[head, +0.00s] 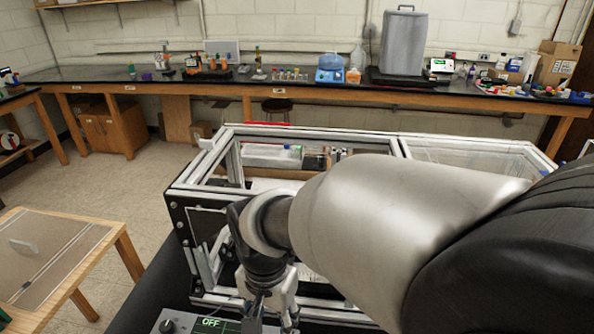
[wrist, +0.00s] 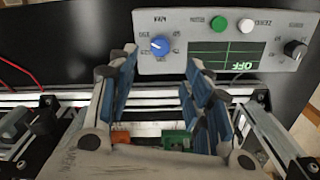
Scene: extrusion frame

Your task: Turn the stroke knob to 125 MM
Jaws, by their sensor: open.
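A grey control box (wrist: 215,62) shows upside down in the wrist view, its dark screen (wrist: 226,54) reading OFF. A blue knob (wrist: 159,45) with a white pointer mark sits at its left, ringed by small labels too blurred to read surely. A black knob (wrist: 295,49) sits at its right; it also shows at the bottom of the head view (head: 167,325). My gripper (wrist: 161,61) is open and empty, its blue-padded fingers on either side of the line to the blue knob. Contact with it cannot be told. The head view shows my gripper (head: 268,304) partly, over the box.
A green button (wrist: 218,23) and a white button (wrist: 245,25) lie on the panel between the knobs. An aluminium extrusion frame (head: 282,133) with clear panels stands behind the box. A wooden table (head: 105,230) is at the left.

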